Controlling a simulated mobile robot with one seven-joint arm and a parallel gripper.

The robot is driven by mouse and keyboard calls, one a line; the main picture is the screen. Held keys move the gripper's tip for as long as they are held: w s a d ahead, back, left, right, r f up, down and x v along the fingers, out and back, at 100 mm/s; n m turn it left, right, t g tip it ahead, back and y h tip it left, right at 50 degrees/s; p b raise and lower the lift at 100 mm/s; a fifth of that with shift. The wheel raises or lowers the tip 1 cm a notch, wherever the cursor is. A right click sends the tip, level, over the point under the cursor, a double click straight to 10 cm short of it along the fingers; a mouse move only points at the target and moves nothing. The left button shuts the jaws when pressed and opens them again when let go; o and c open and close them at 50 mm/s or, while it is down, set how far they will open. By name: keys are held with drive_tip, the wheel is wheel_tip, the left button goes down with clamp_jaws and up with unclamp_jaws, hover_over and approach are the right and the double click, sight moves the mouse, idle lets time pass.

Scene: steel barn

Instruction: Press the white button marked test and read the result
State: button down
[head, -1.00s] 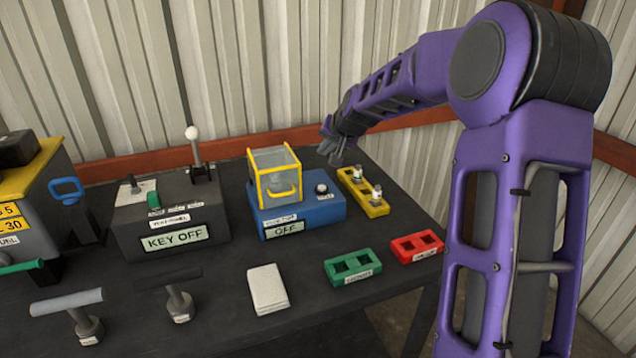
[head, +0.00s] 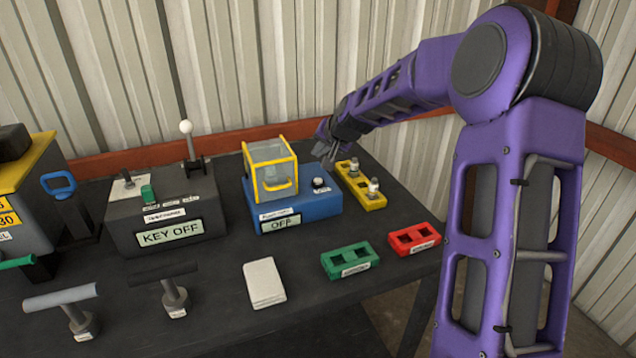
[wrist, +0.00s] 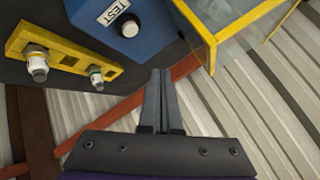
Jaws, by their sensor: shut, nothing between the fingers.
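The blue tester (head: 305,206) stands on the dark table, and its display (head: 281,223) reads OFF. The white test button (head: 318,182) is on its top at the right; in the wrist view the white button (wrist: 130,28) sits beside a TEST label (wrist: 113,12). A yellow-framed clear cover (head: 273,170), closed, stands on the tester left of the button. My gripper (head: 332,158) is shut and empty, behind and a little above the button in the head view. In the wrist view my gripper's fingertips (wrist: 161,72) are together, apart from the button.
A yellow rack (head: 361,190) with two spark plugs stands right of the tester. Green (head: 348,262) and red (head: 412,239) racks and a folded cloth (head: 265,283) lie in front. A grey key box (head: 166,212) reading KEY OFF stands left. The corrugated wall is close behind.

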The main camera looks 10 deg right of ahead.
drive_tip(key=b, duration=0.3)
hover_over(319, 186)
drive_tip(key=shift+f, duration=2.8)
drive_tip(key=shift+f+b, duration=0.1)
drive_tip(key=shift+b, duration=0.25)
drive_tip(key=shift+f+b, duration=0.3)
drive_tip(key=shift+b, duration=0.05)
drive_tip(key=shift+f+b, duration=0.4)
drive_tip(key=shift+r+p, duration=0.4)
drive_tip(key=shift+r, duration=0.4)
wheel_tip(319, 186, up, 5)
drive_tip(key=p, duration=0.3)
